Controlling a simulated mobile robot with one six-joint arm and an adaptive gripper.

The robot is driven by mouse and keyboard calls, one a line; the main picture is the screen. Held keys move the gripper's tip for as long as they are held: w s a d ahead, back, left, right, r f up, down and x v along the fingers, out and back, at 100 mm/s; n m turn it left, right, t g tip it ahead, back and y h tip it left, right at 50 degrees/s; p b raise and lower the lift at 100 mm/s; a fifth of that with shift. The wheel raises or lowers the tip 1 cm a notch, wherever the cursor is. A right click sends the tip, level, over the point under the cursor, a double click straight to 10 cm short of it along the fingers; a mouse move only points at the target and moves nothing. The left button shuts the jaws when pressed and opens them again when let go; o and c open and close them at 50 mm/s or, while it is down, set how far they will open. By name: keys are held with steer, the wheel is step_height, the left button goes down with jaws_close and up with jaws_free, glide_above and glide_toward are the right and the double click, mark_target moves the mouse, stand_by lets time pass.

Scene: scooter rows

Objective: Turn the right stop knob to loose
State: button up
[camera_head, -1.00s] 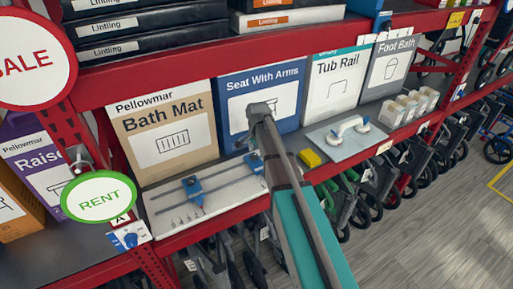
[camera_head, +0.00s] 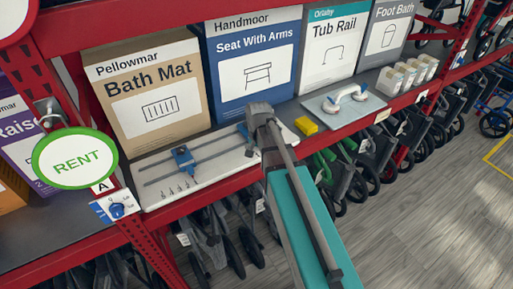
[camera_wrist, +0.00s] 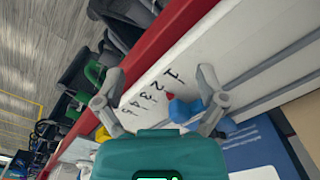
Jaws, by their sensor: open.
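A white board (camera_head: 154,197) with two grey rails lies on the shelf. A blue stop (camera_head: 183,158) sits on the rails to the left. The right stop is almost wholly hidden behind my gripper (camera_head: 262,112), with only a sliver of blue (camera_head: 243,131) at its left edge. In the wrist view, my gripper's fingers (camera_wrist: 160,92) are spread apart over the board. A blue knob-like part (camera_wrist: 187,109) with a small red tip shows between them, close to the right finger. Which stop it belongs to, and its knob setting, I cannot tell. The fingers appear empty.
Boxes stand behind the board, among them Bath Mat (camera_head: 152,105) and Seat With Arms (camera_head: 253,65). A yellow block (camera_head: 306,125) and a suction-handle plate (camera_head: 343,106) lie to the right. A RENT sign (camera_head: 75,158) and a small blue dial (camera_head: 117,210) are at left. Folded wheeled items fill below.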

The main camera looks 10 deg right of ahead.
steer(key=s+f+n+b, duration=0.5)
steer(key=s+f+b, duration=0.2)
steer(key=s, duration=0.3)
steer(key=shift+s+d+f+n+b, duration=0.15)
steer(key=shift+s+f+n+b, duration=0.2)
steer(key=shift+f, duration=0.35)
steer(key=shift+s, duration=0.1)
